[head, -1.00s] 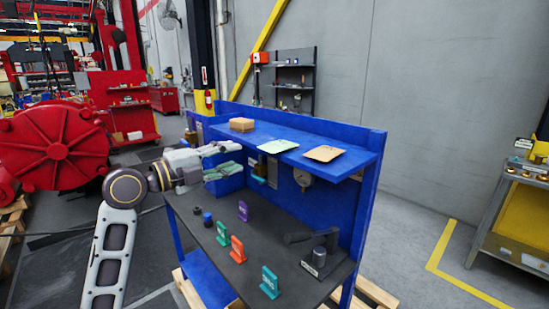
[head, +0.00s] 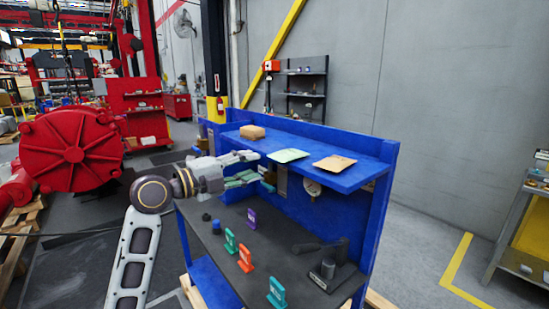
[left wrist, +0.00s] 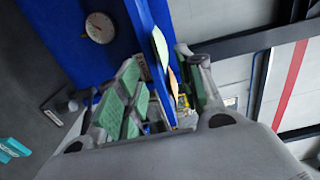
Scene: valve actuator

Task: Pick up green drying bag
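The green drying bag (head: 287,155) lies flat on the blue upper shelf (head: 362,178), near its front edge. It also shows edge-on in the left wrist view (left wrist: 160,48), beyond the fingers. My left gripper (head: 259,166) is in front of the shelf, just left of the bag, with its fingers pointing toward the right. The fingers are apart, and nothing is seen held between them. In the left wrist view the shelf edge and bags appear in the gap between the fingers (left wrist: 165,95). My right gripper is not in view.
An orange-brown bag (head: 335,163) lies right of the green one, and a cardboard box (head: 252,132) sits left on the shelf. Below, the dark worktop (head: 215,240) carries several coloured stands and a dark fixture (head: 328,270). A round gauge (head: 312,188) hangs under the shelf.

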